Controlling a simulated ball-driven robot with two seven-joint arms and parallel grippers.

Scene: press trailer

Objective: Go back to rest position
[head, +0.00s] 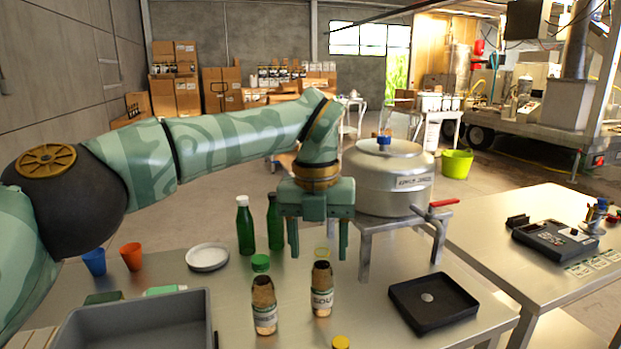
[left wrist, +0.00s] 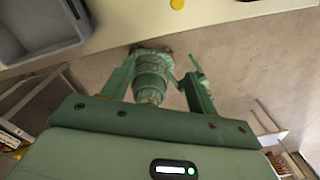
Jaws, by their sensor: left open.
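My left arm reaches in from the left, and my left gripper (head: 318,256) hangs over the metal table (head: 190,275), fingers down and apart. Nothing is between its fingers. It appears above and behind two brown labelled bottles, one with a green cap (head: 264,305) and one to its right (head: 322,290). In the left wrist view the fingers of the left gripper (left wrist: 162,72) are spread and empty, with the floor and part of my own body beyond them. My right gripper shows in neither view.
Two green bottles (head: 245,228), a white plate (head: 207,257), blue (head: 94,262) and orange (head: 131,257) cups, a grey bin (head: 140,325) and a black tray (head: 433,302) stand on the table. A silver pot (head: 388,185) on a stand is close behind the gripper.

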